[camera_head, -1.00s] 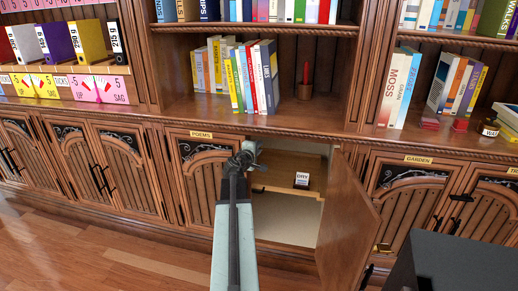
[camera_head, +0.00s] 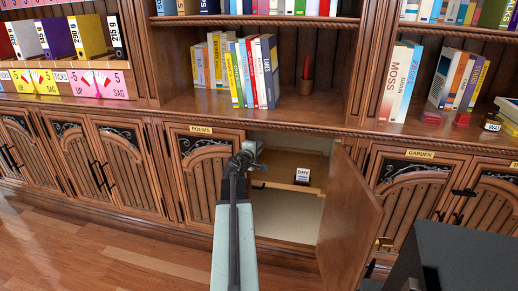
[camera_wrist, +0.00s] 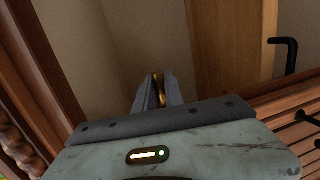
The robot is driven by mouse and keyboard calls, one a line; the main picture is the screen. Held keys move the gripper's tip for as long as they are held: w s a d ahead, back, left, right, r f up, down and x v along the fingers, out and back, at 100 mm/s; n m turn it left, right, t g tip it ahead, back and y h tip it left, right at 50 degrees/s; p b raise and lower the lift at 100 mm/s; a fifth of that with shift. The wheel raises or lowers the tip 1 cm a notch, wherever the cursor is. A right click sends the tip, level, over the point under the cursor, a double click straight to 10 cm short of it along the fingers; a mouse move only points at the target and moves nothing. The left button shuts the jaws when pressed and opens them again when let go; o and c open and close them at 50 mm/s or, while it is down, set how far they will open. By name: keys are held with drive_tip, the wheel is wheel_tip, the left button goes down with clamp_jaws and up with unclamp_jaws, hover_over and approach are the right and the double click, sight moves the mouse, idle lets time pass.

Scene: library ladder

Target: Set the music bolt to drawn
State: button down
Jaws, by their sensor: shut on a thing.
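My gripper (camera_head: 252,150) is at the open cupboard in the middle of the head view, near the top of its opening. In the wrist view my gripper (camera_wrist: 157,92) is shut on a small brass piece (camera_wrist: 157,88). Most of that piece is hidden between the fingers, so I cannot tell whether it is the music bolt or how far it is drawn. No label reading music is legible. The open cupboard door (camera_head: 347,220) stands swung out to the right of my arm.
Inside the cupboard is a wooden board with a small labelled block (camera_head: 303,174). A black bent handle (camera_wrist: 287,52) shows in the wrist view. Books (camera_head: 240,70) stand on the shelf above. A dark box (camera_head: 460,255) fills the lower right corner. The floor at left is clear.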

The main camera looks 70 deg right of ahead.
drive_tip(key=c, duration=1.4)
unclamp_jaws()
drive_tip(key=shift+d+f, duration=0.15)
drive_tip(key=shift+f, duration=0.2)
drive_tip(key=shift+c, duration=0.2)
drive_tip(key=shift+r, duration=0.1)
drive_tip(key=shift+a+r, duration=0.1)
drive_tip(key=shift+a, duration=0.35)
drive_tip(key=a+r+p, duration=0.1)
drive_tip(key=a, duration=0.6)
drive_tip(key=shift+w+r, duration=0.15)
